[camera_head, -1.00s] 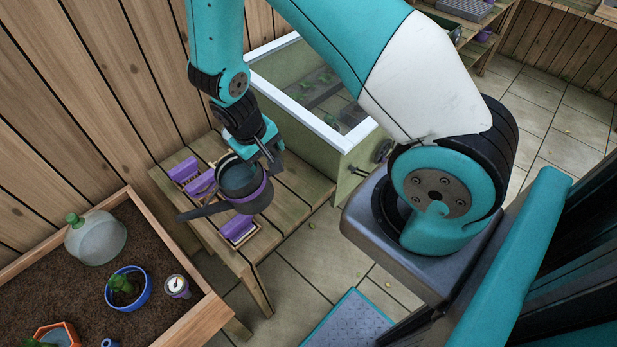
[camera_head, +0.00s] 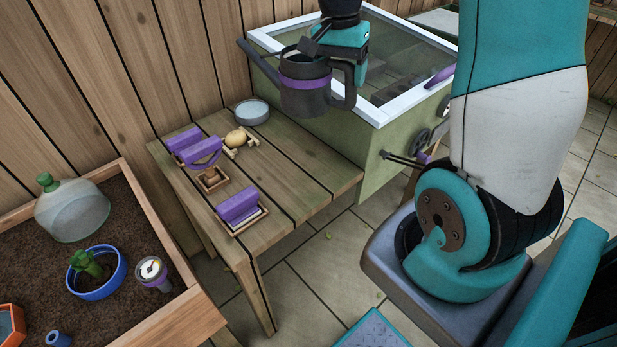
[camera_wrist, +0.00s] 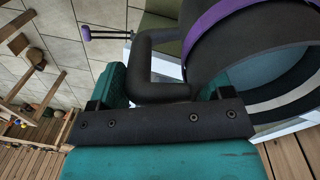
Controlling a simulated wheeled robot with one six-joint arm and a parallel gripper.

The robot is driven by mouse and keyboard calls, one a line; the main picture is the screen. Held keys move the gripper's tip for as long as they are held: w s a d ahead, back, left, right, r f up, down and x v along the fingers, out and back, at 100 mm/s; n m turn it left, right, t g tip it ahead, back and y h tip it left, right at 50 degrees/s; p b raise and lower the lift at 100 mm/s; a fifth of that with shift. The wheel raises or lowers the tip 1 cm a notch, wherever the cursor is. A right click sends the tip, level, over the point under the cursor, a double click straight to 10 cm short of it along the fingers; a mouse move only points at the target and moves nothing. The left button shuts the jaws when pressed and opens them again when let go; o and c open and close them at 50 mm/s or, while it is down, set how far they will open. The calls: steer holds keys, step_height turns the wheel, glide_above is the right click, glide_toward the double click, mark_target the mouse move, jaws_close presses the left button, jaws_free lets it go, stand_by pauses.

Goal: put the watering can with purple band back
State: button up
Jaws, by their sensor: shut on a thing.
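The watering can with purple band (camera_head: 304,97) is dark grey with a spout to the left and a handle to the right. My gripper (camera_head: 345,75) is shut on it and holds it up in the air, in front of the cold frame and above the back of the wooden bench. In the wrist view the can's dark body and purple band (camera_wrist: 212,18) fill the upper right, with its handle (camera_wrist: 145,70) by the jaws of my gripper (camera_wrist: 155,95). The fingertips are partly hidden. The can looks roughly upright.
The green cold frame (camera_head: 400,155) has a white-rimmed glass top. A soil planter (camera_head: 120,270) with a cloche (camera_head: 72,215) stands left.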

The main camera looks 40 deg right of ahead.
steer(key=shift+s+d+f, duration=0.1)
steer(key=shift+d, duration=0.05)
steer(key=shift+f, duration=0.35)
step_height(320, 180, down, 19)
steer(key=shift+r+b, duration=0.1)
steer(key=shift+b, duration=0.7)
steer(key=o, duration=1.7)
steer(key=shift+f, duration=0.2)
